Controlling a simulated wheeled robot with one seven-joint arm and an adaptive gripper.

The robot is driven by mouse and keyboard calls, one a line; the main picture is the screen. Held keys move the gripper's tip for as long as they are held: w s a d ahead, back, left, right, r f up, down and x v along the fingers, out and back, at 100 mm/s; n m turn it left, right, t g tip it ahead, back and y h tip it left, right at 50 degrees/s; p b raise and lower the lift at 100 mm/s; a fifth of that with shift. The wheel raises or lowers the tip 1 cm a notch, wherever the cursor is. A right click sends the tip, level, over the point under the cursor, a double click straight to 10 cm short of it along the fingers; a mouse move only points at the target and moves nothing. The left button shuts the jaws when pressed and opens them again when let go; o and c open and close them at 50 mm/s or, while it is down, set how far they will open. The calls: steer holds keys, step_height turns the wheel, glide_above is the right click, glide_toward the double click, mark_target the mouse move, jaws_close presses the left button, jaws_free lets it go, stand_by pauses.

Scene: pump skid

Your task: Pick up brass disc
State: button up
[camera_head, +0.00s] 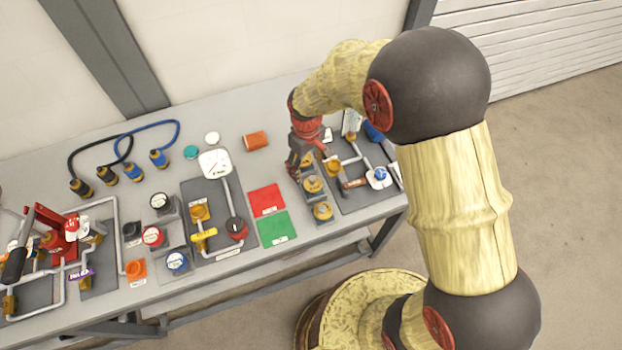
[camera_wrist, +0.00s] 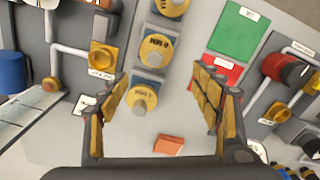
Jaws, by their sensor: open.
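Three round brass discs with blue labels sit in a row on grey stands. In the wrist view one is at the top edge (camera_wrist: 170,6), one is in the middle (camera_wrist: 153,50) and one is lowest (camera_wrist: 133,98). In the head view the two nearer discs show, the middle one (camera_head: 313,185) and the front one (camera_head: 323,211); the farthest is mostly hidden by my gripper. My gripper (camera_head: 303,168) points down over the far end of the row. In the wrist view its fingers (camera_wrist: 162,75) are spread wide, with the discs visible between them and nothing held.
A red card (camera_head: 266,199) and a green card (camera_head: 276,228) lie left of the row. An orange block (camera_head: 256,141) lies behind. A valve panel (camera_head: 362,190) with pipes and a blue-topped knob stands close on the right. A gauge panel (camera_head: 208,225) is farther left.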

mark_target(312, 178)
steer(key=shift+s+d+f, duration=0.3)
steer(key=shift+d+f, duration=0.05)
steer(key=shift+f, duration=0.15)
steer(key=shift+w+a+f, duration=0.15)
steer(key=shift+a+f, duration=0.05)
steer(key=shift+f, duration=0.65)
steer(key=f, duration=0.3)
steer(key=d+f, duration=0.1)
steer(key=f, duration=0.1)
steer(key=shift+b, duration=0.3)
steer(key=shift+c, duration=1.1)
steer(key=shift+s, duration=0.2)
steer(key=c, duration=1.1)
steer(key=shift+c, duration=0.2)
